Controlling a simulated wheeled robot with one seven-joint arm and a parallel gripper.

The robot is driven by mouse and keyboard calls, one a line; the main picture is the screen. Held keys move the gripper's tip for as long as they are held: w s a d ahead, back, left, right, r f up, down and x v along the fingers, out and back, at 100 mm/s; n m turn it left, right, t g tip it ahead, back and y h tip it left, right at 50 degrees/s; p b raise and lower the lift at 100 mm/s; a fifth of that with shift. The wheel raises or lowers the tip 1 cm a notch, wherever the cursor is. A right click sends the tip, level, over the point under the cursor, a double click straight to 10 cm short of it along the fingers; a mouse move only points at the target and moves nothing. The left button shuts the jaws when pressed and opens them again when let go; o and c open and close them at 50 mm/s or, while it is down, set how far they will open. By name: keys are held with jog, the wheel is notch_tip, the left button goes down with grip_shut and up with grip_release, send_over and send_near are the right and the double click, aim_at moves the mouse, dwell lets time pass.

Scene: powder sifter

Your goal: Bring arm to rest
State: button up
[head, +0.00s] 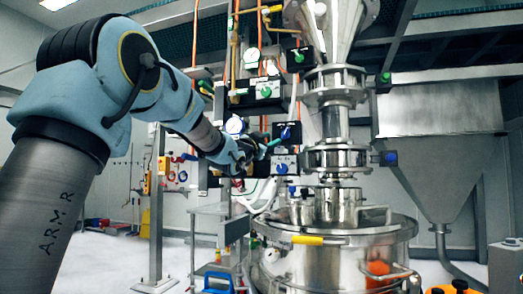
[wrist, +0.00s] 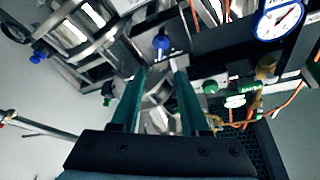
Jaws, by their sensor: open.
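My arm reaches from the left of the head view toward the valve controls in front of the sifter. My gripper (head: 268,146) is beside the small black control boxes, and its teal fingers also show in the wrist view (wrist: 160,72). The fingers are apart with nothing held between them. A black box with a blue knob (head: 286,132) is close to the fingertips in the head view. In the wrist view a blue knob (wrist: 161,42) lies just beyond the fingertips. I cannot tell whether the fingers touch anything.
The steel sifter vessel (head: 345,258) stands at the lower right, with a steel hopper (head: 440,140) behind it. A green knob (wrist: 210,87) and a round gauge (wrist: 281,18) are to the right in the wrist view. Orange and brass pipes run behind the boxes.

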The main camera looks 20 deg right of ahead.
jog(key=w+a+f+n+y+p, duration=0.1)
jog(key=w+a+f+n+y, duration=0.25)
jog(key=a+f, duration=0.3)
jog(key=w+a+f+n+y+p, duration=0.2)
jog(key=a+f+n+y, duration=0.1)
jog(key=a+f+y, duration=0.3)
jog(key=s+a+f+n+g+y+p, duration=0.2)
jog(key=s+a+f+n+y, duration=0.15)
jog(key=a+f, duration=1)
jog(key=s+a+f+n+g+y+p, duration=0.1)
jog(key=s+a+f+n+g, duration=0.1)
jog(key=s+a, duration=0.4)
jog(key=s+a+f+n+g+y+p, duration=0.1)
jog(key=s+a+f+g, duration=0.3)
jog(key=s, duration=0.6)
jog(key=s+a+f+n+g+y+p, duration=0.1)
jog(key=s+a+f+n+g+y, duration=0.1)
jog(key=s+a+f, duration=0.6)
jog(key=shift+a+n+g+y, duration=0.15)
jog(key=shift+n+g+y, duration=0.15)
jog(key=shift+n+g, duration=0.3)
